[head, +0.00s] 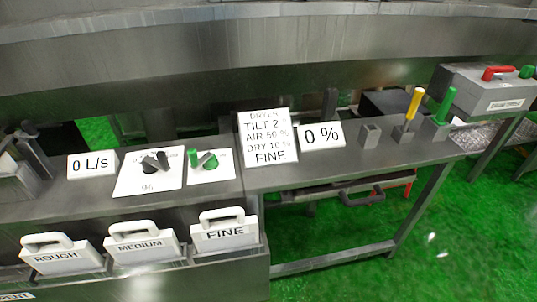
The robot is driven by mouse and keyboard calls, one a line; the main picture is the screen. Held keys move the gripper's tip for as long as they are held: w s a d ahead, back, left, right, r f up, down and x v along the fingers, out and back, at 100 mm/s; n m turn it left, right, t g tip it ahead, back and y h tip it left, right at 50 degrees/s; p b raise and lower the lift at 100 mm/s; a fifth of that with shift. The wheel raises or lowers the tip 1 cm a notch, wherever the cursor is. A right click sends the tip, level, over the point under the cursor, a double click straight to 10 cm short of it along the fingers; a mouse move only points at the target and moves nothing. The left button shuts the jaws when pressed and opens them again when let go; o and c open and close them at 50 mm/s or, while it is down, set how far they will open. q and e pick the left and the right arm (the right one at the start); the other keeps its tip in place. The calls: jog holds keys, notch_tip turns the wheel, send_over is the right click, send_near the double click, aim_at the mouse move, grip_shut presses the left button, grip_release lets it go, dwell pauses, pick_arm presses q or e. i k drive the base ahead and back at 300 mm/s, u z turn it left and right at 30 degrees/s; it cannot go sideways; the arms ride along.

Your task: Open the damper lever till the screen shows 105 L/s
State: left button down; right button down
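The screen (91,164) on the left part of the steel bench reads "0 L/s". Left of it, at the picture's left edge, a dark lever-like part (38,152) rises by a grey block (14,184); I cannot tell whether this is the damper lever. Right of the screen a black pointer knob (156,163) sits on a white plate marked "%". A yellow-handled lever (413,105) and a green-handled lever (443,106) stand on grey blocks farther right; no label names either as the damper. Neither of my grippers is in view.
A green knob (209,161) sits on another white plate. A sign (267,136) reads "DRYER, TILT 2, AIR 50 %, DRY 10 %, FINE". Another screen (321,135) reads "0 %". Handled plates marked ROUGH (62,259), MEDIUM (143,246) and FINE (224,233) stand in front.

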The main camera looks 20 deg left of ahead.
aim_at(150, 166)
jog(key=u, duration=0.2)
jog(key=k, duration=0.1)
jog(key=u, duration=1.2)
